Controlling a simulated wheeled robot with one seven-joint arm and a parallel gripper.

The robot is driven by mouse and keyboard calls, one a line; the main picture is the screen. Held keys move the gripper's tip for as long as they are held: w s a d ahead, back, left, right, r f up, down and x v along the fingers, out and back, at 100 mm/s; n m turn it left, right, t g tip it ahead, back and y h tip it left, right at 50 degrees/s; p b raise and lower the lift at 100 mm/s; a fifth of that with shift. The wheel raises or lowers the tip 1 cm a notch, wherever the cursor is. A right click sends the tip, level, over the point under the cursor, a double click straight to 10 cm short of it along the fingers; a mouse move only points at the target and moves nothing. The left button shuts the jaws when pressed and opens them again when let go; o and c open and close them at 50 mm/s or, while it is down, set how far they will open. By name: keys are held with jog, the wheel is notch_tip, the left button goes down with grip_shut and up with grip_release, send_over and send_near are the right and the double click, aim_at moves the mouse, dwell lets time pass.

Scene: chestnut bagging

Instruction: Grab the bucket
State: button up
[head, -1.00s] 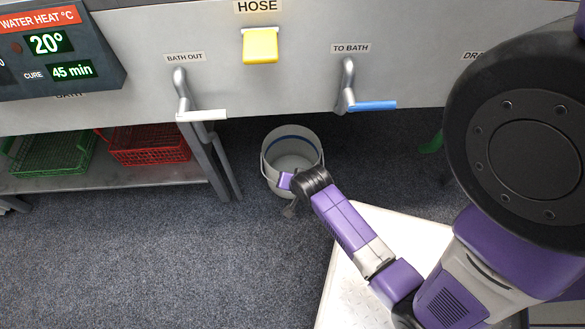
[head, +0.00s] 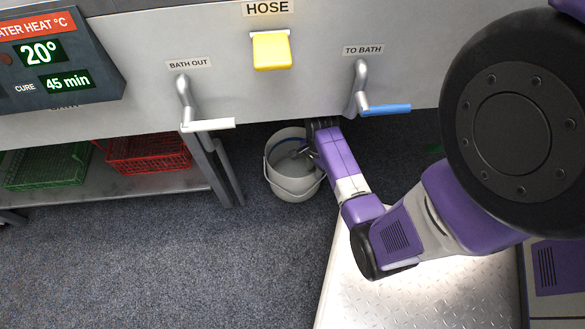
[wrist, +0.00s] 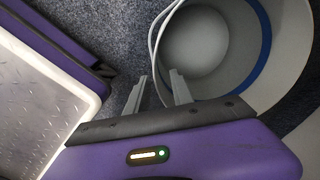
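The light grey bucket (head: 292,188) stands on the carpet under the bath, with a blue band inside its rim. It also shows in the wrist view (wrist: 290,25), where I look down into it. My gripper (head: 303,153) is low at the bucket's upper right rim in the head view, partly hidden by my wrist. In the wrist view, the two fingers of my gripper (wrist: 160,88) are apart, beside the rim. The pale handle (wrist: 153,38) runs down towards the gap between them. I cannot tell whether the fingers touch it.
A bath leg (head: 210,170) stands left of the bucket. A low shelf holds a red basket (head: 148,152) and a green basket (head: 45,168). The bath-out valve (head: 187,105) and to-bath valve (head: 362,90) project above. Carpet in front is clear.

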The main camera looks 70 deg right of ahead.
notch_tip(320, 180, down, 8)
jog(key=b, duration=0.5)
jog(key=shift+s+r, duration=0.2)
jog(key=shift+r, duration=0.05)
grip_shut()
dwell(1.1)
